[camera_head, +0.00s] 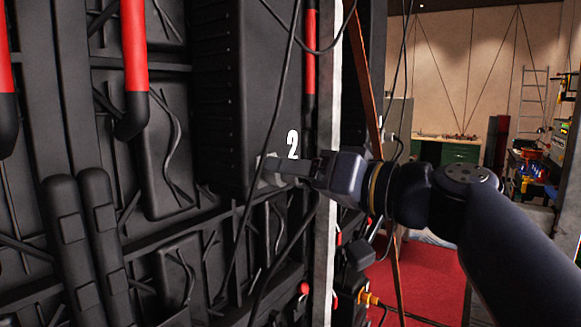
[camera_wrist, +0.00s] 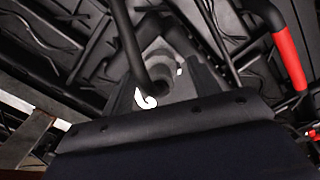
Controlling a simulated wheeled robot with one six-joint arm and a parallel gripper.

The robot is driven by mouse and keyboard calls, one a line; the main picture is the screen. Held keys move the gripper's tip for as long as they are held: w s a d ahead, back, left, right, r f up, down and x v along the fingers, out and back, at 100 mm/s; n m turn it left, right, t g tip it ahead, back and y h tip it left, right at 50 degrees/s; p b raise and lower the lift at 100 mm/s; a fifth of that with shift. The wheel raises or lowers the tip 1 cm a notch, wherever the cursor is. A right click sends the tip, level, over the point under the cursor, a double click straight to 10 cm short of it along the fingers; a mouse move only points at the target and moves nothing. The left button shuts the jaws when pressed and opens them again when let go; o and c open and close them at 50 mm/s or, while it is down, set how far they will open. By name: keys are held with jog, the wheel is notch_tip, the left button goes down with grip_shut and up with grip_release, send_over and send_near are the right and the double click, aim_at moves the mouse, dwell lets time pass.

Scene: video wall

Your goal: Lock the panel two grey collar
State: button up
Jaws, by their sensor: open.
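A white number 2 (camera_head: 292,144) marks panel two on the dark panel wall; the label also shows, rotated, in the wrist view (camera_wrist: 145,100). Just below and left of it is the grey collar (camera_head: 266,168), a short round fitting on the panel. In the wrist view the collar (camera_wrist: 158,55) sits ahead of my gripper, partly covered by a dark cable. My gripper (camera_head: 280,171) is open, its fingers reaching left to the collar. Whether the fingers touch it I cannot tell.
A black cable (camera_head: 258,150) hangs in front of the panel near the collar. Red-sleeved pipes (camera_head: 134,45) run down the wall. A pale upright post (camera_head: 328,240) stands behind my gripper. A red floor (camera_head: 430,280) lies open at right, with a green cabinet (camera_head: 460,152) beyond.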

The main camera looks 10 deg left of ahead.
jog(key=shift+x, duration=1.1)
jog(key=shift+c, duration=0.4)
jog(key=c, duration=0.9)
